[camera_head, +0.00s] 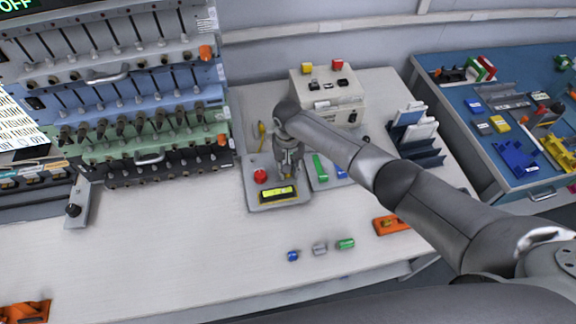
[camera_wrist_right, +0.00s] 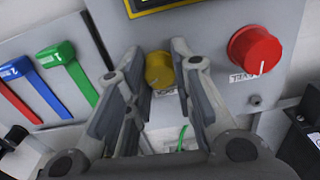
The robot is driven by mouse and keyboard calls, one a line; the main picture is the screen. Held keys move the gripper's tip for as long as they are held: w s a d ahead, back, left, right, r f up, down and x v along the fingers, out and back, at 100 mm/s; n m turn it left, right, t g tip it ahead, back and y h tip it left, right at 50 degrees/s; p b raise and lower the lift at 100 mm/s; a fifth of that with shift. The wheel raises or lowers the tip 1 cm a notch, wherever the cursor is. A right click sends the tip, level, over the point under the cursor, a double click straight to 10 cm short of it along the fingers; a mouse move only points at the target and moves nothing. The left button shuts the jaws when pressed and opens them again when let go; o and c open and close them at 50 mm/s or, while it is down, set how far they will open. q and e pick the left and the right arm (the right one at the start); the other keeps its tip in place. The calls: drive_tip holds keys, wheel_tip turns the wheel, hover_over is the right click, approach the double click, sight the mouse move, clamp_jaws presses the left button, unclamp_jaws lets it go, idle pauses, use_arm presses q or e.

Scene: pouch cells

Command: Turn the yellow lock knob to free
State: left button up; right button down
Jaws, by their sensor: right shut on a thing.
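The yellow lock knob (camera_wrist_right: 159,71) sits on a grey panel (camera_wrist_right: 215,22), between the fingers of my right gripper (camera_wrist_right: 158,54) in the right wrist view. The gripper is shut on the knob, one finger on each side. In the head view my right gripper (camera_head: 289,170) points down at the panel and mostly hides the knob. The knob's label is partly covered, so I cannot read its setting. My left gripper is not in view.
A red knob (camera_wrist_right: 255,51) is beside the gripper on the same panel, with a lit display (camera_head: 277,194) nearby. Green (camera_wrist_right: 68,72), blue and red levers stand on the other side. The bench front holds small blue, grey and green parts (camera_head: 345,243).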

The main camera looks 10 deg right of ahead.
drive_tip(key=n, duration=0.5)
drive_tip(key=shift+n+p, duration=0.3)
drive_tip(key=n, duration=0.5)
idle(0.4)
drive_tip(key=c, duration=1.2)
unclamp_jaws()
drive_tip(key=shift+r, duration=0.15)
wheel_tip(320, 180, up, 12)
